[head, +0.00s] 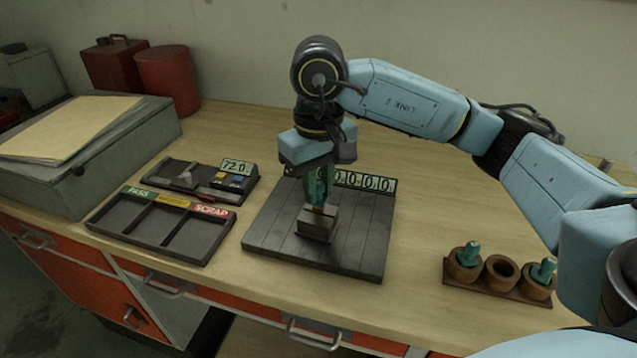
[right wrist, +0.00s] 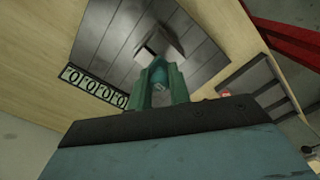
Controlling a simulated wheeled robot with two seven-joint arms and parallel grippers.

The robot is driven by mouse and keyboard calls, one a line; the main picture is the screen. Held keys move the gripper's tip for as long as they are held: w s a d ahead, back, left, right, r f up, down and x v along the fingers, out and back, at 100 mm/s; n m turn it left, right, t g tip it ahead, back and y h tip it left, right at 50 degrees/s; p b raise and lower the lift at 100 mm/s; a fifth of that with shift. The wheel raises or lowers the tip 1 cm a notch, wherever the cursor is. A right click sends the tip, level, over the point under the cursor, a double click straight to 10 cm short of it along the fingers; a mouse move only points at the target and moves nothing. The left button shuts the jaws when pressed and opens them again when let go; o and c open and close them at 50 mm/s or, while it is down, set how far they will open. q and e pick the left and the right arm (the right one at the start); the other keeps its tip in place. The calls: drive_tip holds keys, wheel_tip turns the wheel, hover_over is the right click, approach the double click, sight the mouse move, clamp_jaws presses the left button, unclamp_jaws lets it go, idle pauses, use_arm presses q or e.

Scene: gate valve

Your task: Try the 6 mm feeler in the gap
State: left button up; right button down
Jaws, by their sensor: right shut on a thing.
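My right gripper (head: 319,188) points straight down over the dark slatted plate (head: 270,232), shut on a teal-handled feeler (right wrist: 158,76). Its size mark is not readable. Right below the fingertips a grey metal block (head: 317,226) stands on the plate; it also shows beyond the fingers in the right wrist view (right wrist: 172,38). The fingers hide the gap and the feeler's tip, so I cannot tell whether the tip is in the gap. Two other teal-handled feelers stand in the wooden rack (head: 497,284) at right; its middle cup is empty. My left gripper is not in view.
Left of the plate are a sorting tray (head: 165,222) with labelled compartments and a small tray with a 72.0 tile (head: 236,167). A grey case (head: 95,155) stands far left. Bench between plate and rack is clear.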

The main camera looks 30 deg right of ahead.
drive_tip(key=shift+r, duration=0.15)
idle(0.3)
drive_tip(key=shift+r, duration=0.15)
drive_tip(key=shift+r, duration=0.5)
drive_tip(key=shift+r, duration=0.15)
drive_tip(key=shift+r+p, duration=1.35)
drive_tip(key=shift+r, duration=1)
